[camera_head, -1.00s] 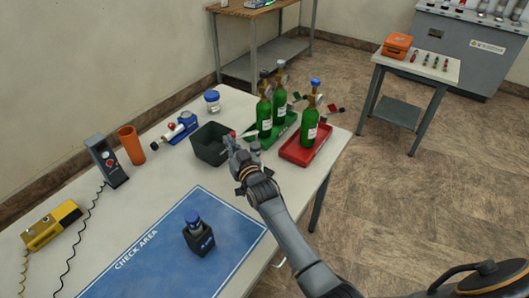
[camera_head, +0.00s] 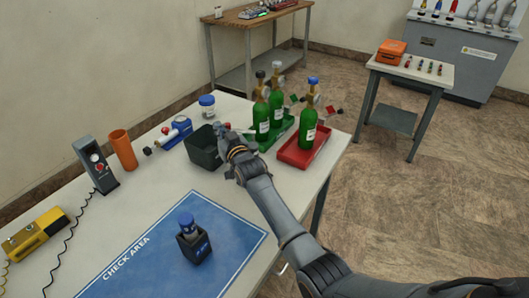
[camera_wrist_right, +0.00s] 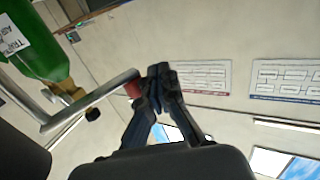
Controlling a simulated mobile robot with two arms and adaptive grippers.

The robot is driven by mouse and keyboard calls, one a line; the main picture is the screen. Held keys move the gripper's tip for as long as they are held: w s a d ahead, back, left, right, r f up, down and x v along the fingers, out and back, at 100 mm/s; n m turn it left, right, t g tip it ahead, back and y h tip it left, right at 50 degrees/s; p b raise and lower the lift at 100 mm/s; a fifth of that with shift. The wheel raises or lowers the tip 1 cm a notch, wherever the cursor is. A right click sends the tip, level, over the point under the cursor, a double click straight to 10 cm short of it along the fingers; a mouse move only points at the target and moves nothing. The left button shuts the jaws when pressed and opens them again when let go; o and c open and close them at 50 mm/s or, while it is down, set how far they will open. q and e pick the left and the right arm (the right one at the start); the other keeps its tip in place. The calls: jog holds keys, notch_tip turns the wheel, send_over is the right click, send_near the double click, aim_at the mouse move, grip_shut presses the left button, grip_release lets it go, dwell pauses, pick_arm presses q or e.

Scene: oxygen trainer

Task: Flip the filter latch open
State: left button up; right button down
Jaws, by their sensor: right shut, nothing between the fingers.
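No part is plainly recognisable as the filter latch. My right gripper (camera_head: 221,132) is over the table beside the dark bin, near the green cylinders. In the right wrist view its fingers (camera_wrist_right: 160,76) are shut and empty. Their tips are close to the red end (camera_wrist_right: 133,88) of a bent metal bar (camera_wrist_right: 95,98); I cannot tell whether they touch. My left gripper is not in view.
Two green cylinders (camera_head: 262,116) stand in a green tray, and another (camera_head: 308,125) in a red tray (camera_head: 294,154). A dark bin (camera_head: 204,155), blue regulator device (camera_head: 176,132), orange tube (camera_head: 122,150), grey handset (camera_head: 95,165) and yellow device (camera_head: 34,234) line the table's back.

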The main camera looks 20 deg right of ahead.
jog(key=shift+w+d+m+h+b, duration=0.1)
jog(key=shift+w+m+h+b, duration=0.35)
jog(key=shift+m+h, duration=0.2)
jog(key=shift+w+h, duration=0.1)
jog(key=shift+h, duration=0.15)
jog(key=shift+d, duration=0.1)
dwell(0.4)
notch_tip(320, 180, up, 10)
dwell(0.6)
